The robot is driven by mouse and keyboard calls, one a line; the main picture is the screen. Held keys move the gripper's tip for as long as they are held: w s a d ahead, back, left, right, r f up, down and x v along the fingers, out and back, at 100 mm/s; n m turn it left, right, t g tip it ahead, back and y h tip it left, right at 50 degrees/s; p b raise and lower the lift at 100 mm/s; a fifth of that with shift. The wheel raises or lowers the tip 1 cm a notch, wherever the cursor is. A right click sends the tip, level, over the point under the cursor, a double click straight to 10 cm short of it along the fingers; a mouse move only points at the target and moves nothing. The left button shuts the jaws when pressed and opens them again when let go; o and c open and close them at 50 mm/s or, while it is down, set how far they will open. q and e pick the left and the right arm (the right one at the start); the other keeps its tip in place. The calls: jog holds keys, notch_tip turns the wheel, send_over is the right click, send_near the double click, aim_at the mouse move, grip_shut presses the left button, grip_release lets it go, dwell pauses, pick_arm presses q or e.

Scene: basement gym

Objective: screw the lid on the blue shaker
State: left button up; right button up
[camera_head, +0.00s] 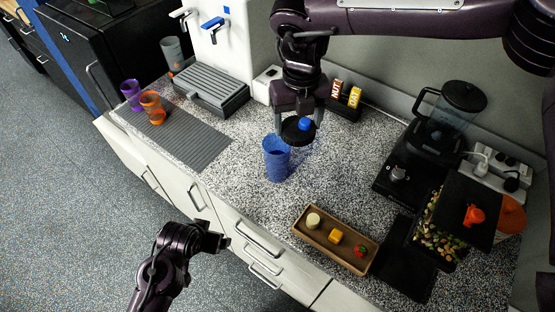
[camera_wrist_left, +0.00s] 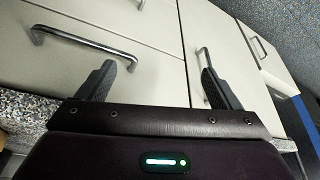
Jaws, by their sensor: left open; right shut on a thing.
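The blue shaker (camera_head: 276,160) stands upright and open-topped on the speckled counter. My right gripper (camera_head: 298,125) is shut on a dark lid with a blue cap (camera_head: 304,125). It holds the lid above the counter, just up and right of the shaker's rim, and the lid looks apart from the shaker. My left gripper (camera_head: 218,242) is low in front of the counter's drawers, away from the shaker. In the left wrist view, the left gripper (camera_wrist_left: 165,80) is open and empty, with cabinet fronts behind its fingers.
A brown tray (camera_head: 305,232) with small food pieces lies in front right. A blender (camera_head: 440,125) and a box of nuts (camera_head: 436,225) stand at the right. Purple (camera_head: 131,95) and orange (camera_head: 152,106) cups stand on a grey mat (camera_head: 195,145) at left. Counter around the shaker is clear.

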pick_arm(q)
jog(key=w+d+r+m+t+h+p, duration=0.1)
jog(key=w+r+t, duration=0.1)
jog(key=r, duration=0.3)
jog(key=w+d+r+t, duration=0.1)
jog(key=w+d+r, duration=0.15)
jog(key=r, duration=0.25)
jog(key=m+t+h, duration=0.3)
jog(key=t+h, duration=0.1)
jog(key=h, duration=0.2)
send_near(283, 147)
jog(key=s+a, duration=0.4)
jog(key=shift+d+r+m+h, duration=0.3)
jog(key=shift+d+r+h, duration=0.15)
jog(key=shift+r+h, duration=0.1)
pick_arm(e)
jog(key=shift+w+a+r+n, duration=0.35)
jog(key=shift+a+n, duration=0.5)
jog(key=shift+n, duration=1)
jog(key=shift+w+a+r+n, duration=0.3)
jog(key=shift+a+n, duration=0.55)
jog(key=shift+n, duration=0.95)
jog(key=shift+w+a+r+n, duration=0.35)
jog(key=shift+a+n, duration=0.5)
jog(key=shift+n, duration=1)
pick_arm(q)
jog(key=x, duration=1.2)
jog(key=shift+w+a+r, duration=0.1)
jog(key=shift+a, duration=0.05)
